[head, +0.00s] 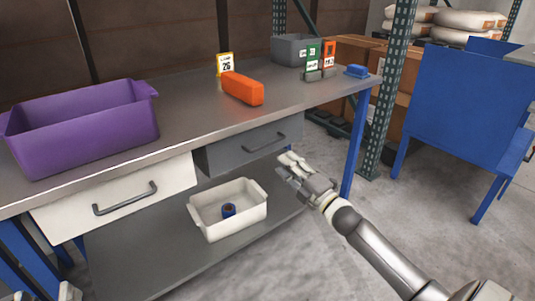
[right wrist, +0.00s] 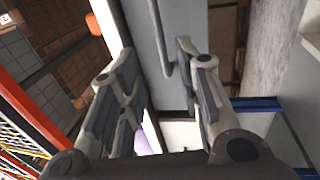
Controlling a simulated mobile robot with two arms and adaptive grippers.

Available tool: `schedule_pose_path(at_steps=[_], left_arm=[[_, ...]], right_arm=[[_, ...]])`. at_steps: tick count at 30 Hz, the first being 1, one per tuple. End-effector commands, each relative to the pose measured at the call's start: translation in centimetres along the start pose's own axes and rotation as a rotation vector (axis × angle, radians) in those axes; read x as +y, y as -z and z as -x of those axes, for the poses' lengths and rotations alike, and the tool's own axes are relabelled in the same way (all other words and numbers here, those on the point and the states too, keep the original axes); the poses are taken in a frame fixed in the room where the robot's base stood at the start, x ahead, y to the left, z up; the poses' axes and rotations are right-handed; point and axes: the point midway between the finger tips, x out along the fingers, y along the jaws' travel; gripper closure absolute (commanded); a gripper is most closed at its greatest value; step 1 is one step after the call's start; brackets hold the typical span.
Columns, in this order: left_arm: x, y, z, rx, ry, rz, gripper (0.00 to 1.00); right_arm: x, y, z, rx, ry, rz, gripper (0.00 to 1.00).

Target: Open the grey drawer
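The grey drawer (head: 225,153) is under the right part of the workbench top and looks shut. Its dark bar handle (head: 267,143) is on the front. In the right wrist view the drawer front (right wrist: 182,15) fills the upper middle, with the handle (right wrist: 166,55) showing between the fingers. My right gripper (head: 286,166) is open and empty, just in front of the drawer and a little below and right of the handle, seemingly apart from it. Only small pale tips, probably of my left gripper (head: 70,291), show at the lower left edge; its fingers are mostly out of frame.
A white drawer (head: 115,200) with its own handle is to the left. A purple bin (head: 85,128), an orange block (head: 242,88) and a grey bin (head: 288,48) stand on the bench (head: 190,117). A white tub (head: 237,224) sits on the lower shelf.

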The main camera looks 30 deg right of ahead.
Motion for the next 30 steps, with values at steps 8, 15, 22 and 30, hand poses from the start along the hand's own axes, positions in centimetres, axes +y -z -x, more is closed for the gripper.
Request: schedule_pose_path(at_steps=[8, 15, 22, 30], left_arm=[[0.4, 3.0, 0.1, 0.174, -0.010, 0.006, 0.54], [0.8, 6.2, 1.0, 0.361, -0.018, 0.013, 0.54], [1.0, 8.5, 2.1, 0.500, -0.024, 0.020, 0.54], [1.1, 9.5, 2.6, 0.557, -0.026, 0.023, 0.54]], right_arm=[[0.0, -0.1, -3.5, -0.002, -0.002, -0.002, 0.68], [-0.1, -0.1, -7.0, -0.002, 0.000, -0.002, 0.68], [-0.1, -0.1, -9.5, -0.003, 0.002, -0.004, 0.68], [-0.1, -0.1, -10.4, -0.003, 0.004, -0.004, 0.68]])
